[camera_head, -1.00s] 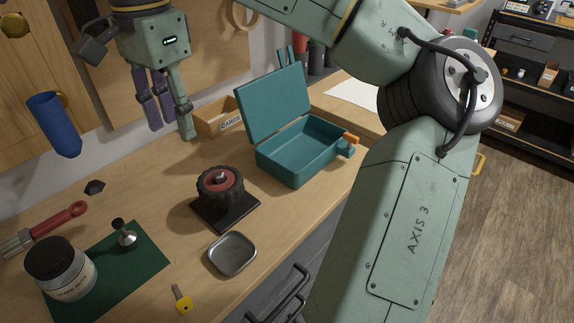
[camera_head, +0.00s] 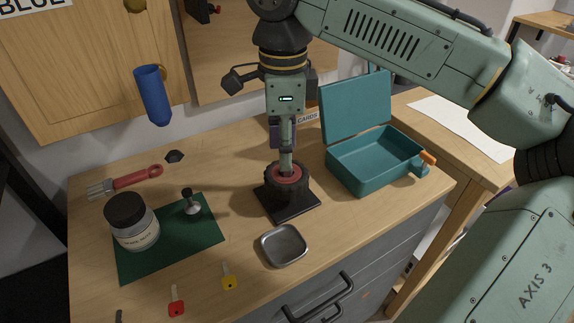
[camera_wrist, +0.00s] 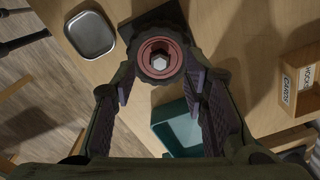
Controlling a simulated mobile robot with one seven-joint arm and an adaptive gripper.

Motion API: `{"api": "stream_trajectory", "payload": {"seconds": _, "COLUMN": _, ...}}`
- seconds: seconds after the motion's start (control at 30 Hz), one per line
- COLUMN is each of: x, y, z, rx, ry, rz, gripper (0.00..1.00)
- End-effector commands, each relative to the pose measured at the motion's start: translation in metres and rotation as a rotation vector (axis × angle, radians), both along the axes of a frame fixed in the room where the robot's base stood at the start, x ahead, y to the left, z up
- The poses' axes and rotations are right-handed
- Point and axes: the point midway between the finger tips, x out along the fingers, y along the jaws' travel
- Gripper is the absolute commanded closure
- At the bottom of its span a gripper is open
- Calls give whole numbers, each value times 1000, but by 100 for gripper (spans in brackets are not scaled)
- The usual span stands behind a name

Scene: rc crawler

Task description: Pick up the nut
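In the head view the wheel (camera_head: 273,188) lies flat on a dark square base (camera_head: 302,206), and my gripper hides the nut. My gripper (camera_head: 286,165) points down over the hub. In the wrist view the fingers of my gripper (camera_wrist: 160,82) are spread wide apart with nothing between them, and the nut shows beyond them, roughly centred. I cannot tell how much height separates the fingertips from the nut.
A metal dish (camera_head: 284,246) lies in front of the base. An open teal box (camera_head: 375,166) with its lid up stands to the right. A green mat (camera_head: 205,237) at left holds a jar (camera_head: 131,222) and a small metal part (camera_head: 191,204). A black hexagonal piece (camera_head: 174,156) lies behind.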

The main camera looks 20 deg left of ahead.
Motion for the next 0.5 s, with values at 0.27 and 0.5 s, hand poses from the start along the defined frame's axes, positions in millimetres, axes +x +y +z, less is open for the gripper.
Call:
{"api": "stream_trajectory", "payload": {"seconds": 0.27, "x": 0, "y": 0, "z": -31, "rx": -1, "ry": 2, "rz": -1, "gripper": 60}}
{"api": "stream_trajectory", "payload": {"seconds": 0.5, "x": 0, "y": 0, "z": -33, "rx": 0, "ry": 1, "rz": 0, "gripper": 61}}
